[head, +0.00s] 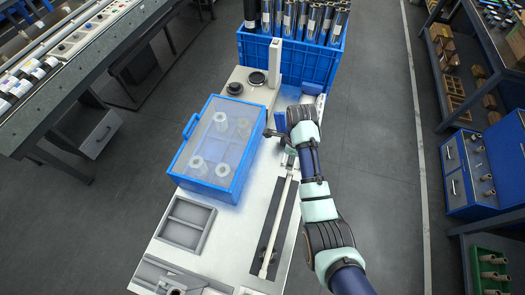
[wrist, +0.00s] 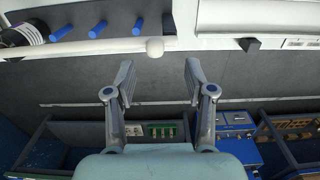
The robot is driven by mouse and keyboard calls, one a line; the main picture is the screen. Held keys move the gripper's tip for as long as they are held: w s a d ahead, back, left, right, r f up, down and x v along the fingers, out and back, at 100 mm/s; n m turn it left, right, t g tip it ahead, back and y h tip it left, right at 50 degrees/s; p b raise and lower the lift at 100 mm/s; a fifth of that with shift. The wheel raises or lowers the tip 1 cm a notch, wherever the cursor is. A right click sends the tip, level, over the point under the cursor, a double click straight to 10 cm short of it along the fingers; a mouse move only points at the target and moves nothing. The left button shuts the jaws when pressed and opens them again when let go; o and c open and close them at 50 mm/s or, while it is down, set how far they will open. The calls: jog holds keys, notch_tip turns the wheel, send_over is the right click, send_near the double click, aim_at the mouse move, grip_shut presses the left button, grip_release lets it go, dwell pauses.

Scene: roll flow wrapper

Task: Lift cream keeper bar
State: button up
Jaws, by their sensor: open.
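The cream keeper bar (head: 277,222) is a thin pale rod lying lengthwise along a dark strip on the bench's right side. In the wrist view the bar (wrist: 90,47) runs in from the left edge and ends in a round knob near the middle. Several blue pegs show beside it there. My gripper (wrist: 158,82) is open, with nothing between its fingers. In the wrist view the knob appears just above the gap between the fingertips, apart from them. In the head view my arm hides much of the gripper near the bar's far end.
A blue box with a clear lid (head: 215,148) stands left of the bar. A grey divided tray (head: 186,223) lies nearer on the bench. A blue crate of rolls (head: 290,62) stands at the back. Open floor (head: 385,170) lies to the right.

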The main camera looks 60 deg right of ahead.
jog(key=shift+s+a+f, duration=0.1)
jog(key=shift+s+a, duration=0.05)
jog(key=shift+s, duration=0.2)
jog(key=f, duration=0.2)
jog(key=f+b, duration=0.1)
jog(key=f, duration=0.3)
jog(key=shift+s+a+f, duration=0.15)
jog(key=shift+s+f, duration=0.15)
jog(key=shift+f, duration=0.1)
jog(key=shift+f+b, duration=0.3)
jog(key=shift+f, duration=0.1)
jog(key=shift+w, duration=0.1)
grip_shut()
